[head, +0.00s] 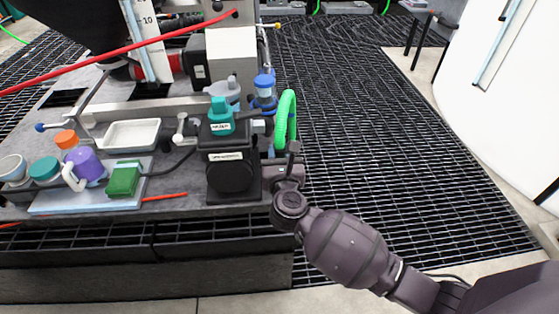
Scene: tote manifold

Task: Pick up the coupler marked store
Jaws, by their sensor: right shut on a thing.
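My right gripper (272,160) reaches in from the lower right and is shut at the lower end of a looped green hose (286,112), just right of the black pump-like block (231,178). What sits between its fingers is small and mostly hidden, and it looks like the hose's end piece. I cannot read a "store" mark on any coupler. A blue-topped fitting (264,90) stands behind the gripper, and a teal-capped fitting with a small label (221,118) stands on the block. My left gripper is not in view.
A red line (150,40) crosses above. Black grating (390,150) is open on the right.

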